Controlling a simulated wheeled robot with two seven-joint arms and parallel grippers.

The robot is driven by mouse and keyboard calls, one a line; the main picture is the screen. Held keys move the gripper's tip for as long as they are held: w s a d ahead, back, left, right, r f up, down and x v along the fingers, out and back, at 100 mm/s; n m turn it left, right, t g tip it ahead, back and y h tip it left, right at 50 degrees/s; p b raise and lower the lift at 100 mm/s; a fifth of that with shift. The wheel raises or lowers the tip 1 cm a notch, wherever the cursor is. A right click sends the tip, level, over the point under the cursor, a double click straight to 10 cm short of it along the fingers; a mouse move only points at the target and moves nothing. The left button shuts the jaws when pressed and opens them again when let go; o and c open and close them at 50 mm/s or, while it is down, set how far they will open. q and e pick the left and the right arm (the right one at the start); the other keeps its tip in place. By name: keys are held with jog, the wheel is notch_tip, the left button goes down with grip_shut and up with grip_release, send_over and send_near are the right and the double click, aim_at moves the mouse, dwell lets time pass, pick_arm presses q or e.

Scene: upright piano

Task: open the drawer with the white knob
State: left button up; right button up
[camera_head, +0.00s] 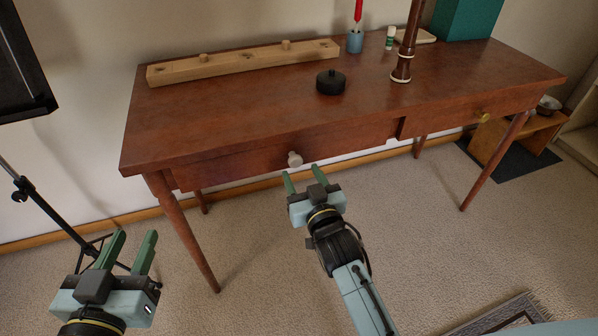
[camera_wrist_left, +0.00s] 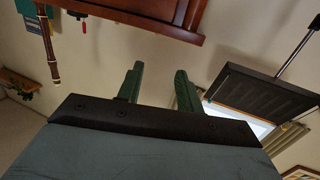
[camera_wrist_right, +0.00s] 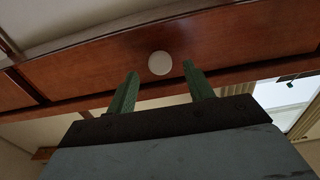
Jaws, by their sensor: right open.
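The white knob (camera_head: 294,159) is on the front of the left drawer (camera_head: 240,163) of a reddish-brown wooden desk. The drawer front looks flush with the desk, so it appears shut. My right gripper (camera_head: 304,176) is open and empty, just in front of and slightly below the knob. In the right wrist view the knob (camera_wrist_right: 160,63) shows as a pale disc between and beyond the two green fingertips (camera_wrist_right: 160,70), apart from them. My left gripper (camera_head: 132,240) is open and empty, low at the left, away from the desk front. Its fingers also show apart in the left wrist view (camera_wrist_left: 159,68).
A second drawer with a brass knob (camera_head: 482,118) is at the right. On the desktop (camera_head: 230,112) are a wooden peg rail (camera_head: 245,63), a black round pot (camera_head: 331,82) and a dark woodwind (camera_head: 407,50). A black stand (camera_head: 35,190) is at the left.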

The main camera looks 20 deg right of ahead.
pick_arm(q)
jog(key=shift+d+r+t+h+b, duration=0.2)
jog(key=shift+r+t, duration=0.3)
jog(key=shift+r, duration=0.25)
jog(key=shift+d+r+t+h+b, duration=0.1)
jog(key=shift+r+t+h, duration=0.1)
jog(key=shift+r+t, duration=0.45)
jog(key=shift+d+r+t+h+b, duration=0.1)
jog(key=shift+d+r+t+h, duration=0.2)
jog(key=shift+r, duration=0.55)
pick_arm(e)
jog(key=shift+w, duration=1.45)
pick_arm(q)
jog(key=shift+a, duration=0.15)
pick_arm(e)
jog(key=shift+c, duration=0.2)
grip_shut()
